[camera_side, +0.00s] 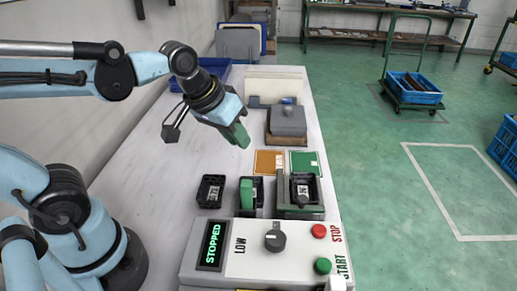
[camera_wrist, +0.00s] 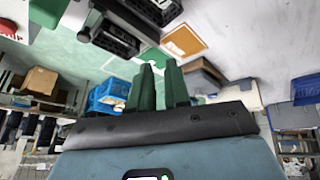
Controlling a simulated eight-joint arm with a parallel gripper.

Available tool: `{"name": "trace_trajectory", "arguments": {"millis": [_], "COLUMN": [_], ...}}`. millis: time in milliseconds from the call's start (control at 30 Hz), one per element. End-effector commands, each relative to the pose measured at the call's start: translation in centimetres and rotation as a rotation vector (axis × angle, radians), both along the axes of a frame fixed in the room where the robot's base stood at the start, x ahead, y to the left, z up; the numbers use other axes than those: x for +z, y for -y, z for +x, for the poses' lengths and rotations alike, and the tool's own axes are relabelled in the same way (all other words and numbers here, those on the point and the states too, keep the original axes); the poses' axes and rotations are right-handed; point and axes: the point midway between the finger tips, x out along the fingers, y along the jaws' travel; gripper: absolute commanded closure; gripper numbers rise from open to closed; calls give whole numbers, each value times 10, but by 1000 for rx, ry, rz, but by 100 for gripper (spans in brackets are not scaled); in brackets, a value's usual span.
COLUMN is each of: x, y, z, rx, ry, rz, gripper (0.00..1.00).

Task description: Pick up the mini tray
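Several small black trays stand on the white table in the side view: one at the left (camera_side: 210,191), one in the middle (camera_side: 258,192) with a green upright piece at its left side, and one in a grey-green fixture (camera_side: 303,189) at the right. I cannot tell which one is the mini tray. My gripper (camera_side: 241,136), with green fingers, is in the air above and behind the trays, touching none. In the wrist view my fingers (camera_wrist: 161,82) stand apart with a narrow gap and nothing between them. Black trays show at the top of the wrist view (camera_wrist: 154,10).
A control box (camera_side: 262,250) reading STOPPED, with a knob and red and green buttons, stands at the front. Orange (camera_side: 268,162) and green (camera_side: 305,163) panels lie behind the trays. A grey block (camera_side: 287,121) stands farther back. The table's left part is clear.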

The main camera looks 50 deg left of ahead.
Motion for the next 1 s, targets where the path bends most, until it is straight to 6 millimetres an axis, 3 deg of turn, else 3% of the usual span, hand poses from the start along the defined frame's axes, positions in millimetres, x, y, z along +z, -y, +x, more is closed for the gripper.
{"name": "trace_trajectory", "arguments": {"millis": [233,500,767,1000], "x": [11,4,-5,-36], "y": [30,61,72,75], "z": [41,76,86,89], "rx": [225,462,555,558], "ry": [-195,-374,-437,-437], "rz": [-130,-189,-198,-198], "gripper": [83,83,83,83]}}
